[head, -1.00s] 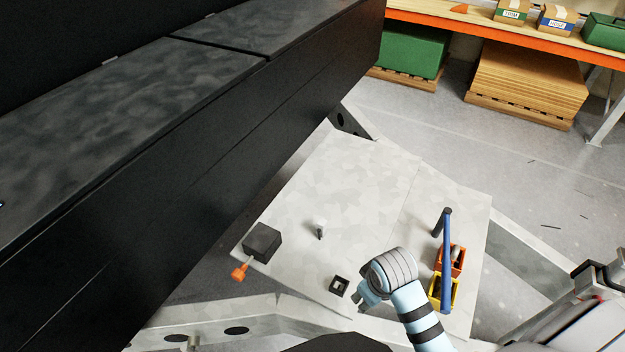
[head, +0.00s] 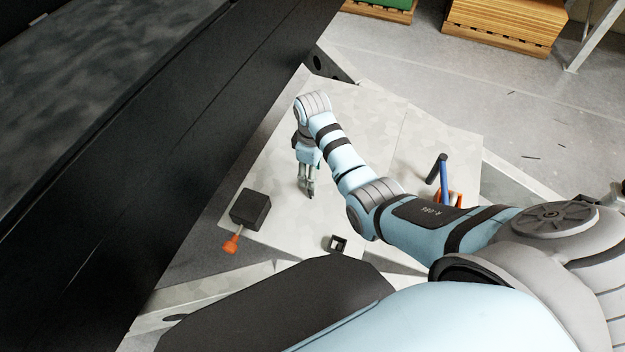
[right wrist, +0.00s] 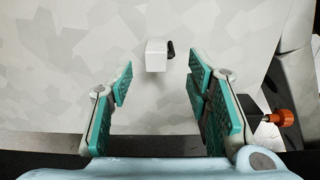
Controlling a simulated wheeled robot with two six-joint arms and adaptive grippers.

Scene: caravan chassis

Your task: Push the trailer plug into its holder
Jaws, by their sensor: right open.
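A small white block with a dark stub on its right side, which I take for the trailer plug (right wrist: 156,56), stands on the pale plate in the right wrist view. In the head view my right gripper (head: 308,192) covers its spot. The right gripper is open and points down at the plate; in the right wrist view the block shows between and just beyond the fingertips (right wrist: 160,70), not clasped. A small black square frame with an open middle, perhaps the holder (head: 337,244), sits near the plate's front edge. My left gripper is out of view.
A black box (head: 250,209) with an orange knob (head: 231,244) stands at the plate's left edge. The tall dark caravan side (head: 200,130) borders the plate on the left.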

